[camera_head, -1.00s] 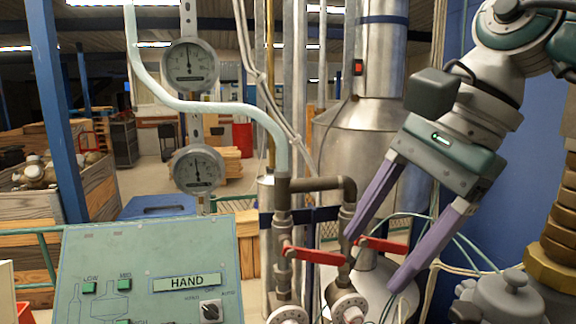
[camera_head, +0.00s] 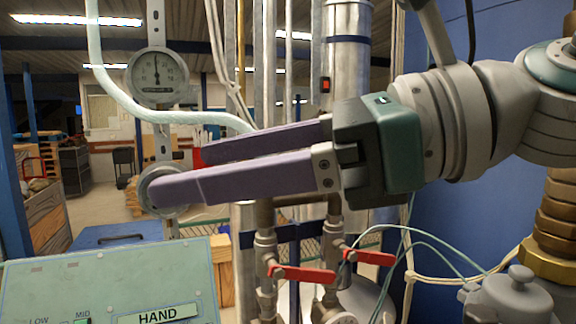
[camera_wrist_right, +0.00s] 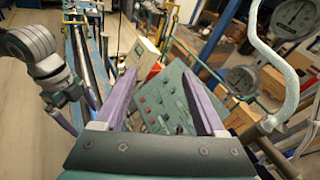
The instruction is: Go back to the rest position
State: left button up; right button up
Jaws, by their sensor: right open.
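My right gripper (camera_head: 180,172) comes in from the right in the head view. Its two purple fingers are apart with nothing between them, pointing left across the pipes. One fingertip overlaps the lower gauge (camera_head: 148,178) in the picture; whether they touch I cannot tell. In the right wrist view the same gripper (camera_wrist_right: 158,74) is open and empty, with the green control panel (camera_wrist_right: 152,108) seen between and beyond its fingers. My left arm (camera_wrist_right: 38,50) shows at the left of the right wrist view, with its gripper (camera_wrist_right: 66,118) small and pointing down; its opening is unclear.
The green panel (camera_head: 110,280) stands at the lower left. The upper gauge (camera_head: 158,76) hangs on a post with a pale hose beside it. Two red valve handles (camera_head: 303,274) (camera_head: 370,256) sit on pipes below my right gripper. A steel tank and blue wall are behind.

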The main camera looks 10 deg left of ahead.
jog(key=shift+r, duration=0.15)
notch_tip(320, 180, up, 5)
jog(key=w+m+t+y, duration=0.1)
jog(key=m+t+y, duration=0.35)
jog(key=m, duration=0.25)
jog(key=w+d+r+m+t+h, duration=0.1)
jog(key=w+d+m+t+h, duration=0.2)
jog(key=m+t, duration=0.45)
jog(key=w+d+r+m+t+h, duration=0.1)
jog(key=w+d+m+t, duration=0.1)
jog(key=d+m+t, duration=0.6)
jog(key=w+d+f+m+h, duration=0.3)
jog(key=d+f+m+h, duration=0.65)
jog(key=m, duration=0.75)
jog(key=s+d+f+m+g+h, duration=0.4)
jog(key=f+m, duration=0.1)
jog(key=f, duration=0.2)
jog(key=s+d+f+m+g+h, duration=0.3)
jog(key=s+f+m+g, duration=0.15)
jog(key=f, duration=0.35)
jog(key=s+d+f+m+g, duration=0.1)
jog(key=s+f+m+g, duration=0.1)
jog(key=s, duration=0.6)
jog(key=s+f+m+g, duration=0.3)
jog(key=s+f+g, duration=0.2)
jog(key=s, duration=0.4)
jog(key=shift+d+f+m+y, duration=0.3)
jog(key=shift+d+f, duration=0.05)
jog(key=shift+f, duration=0.15)
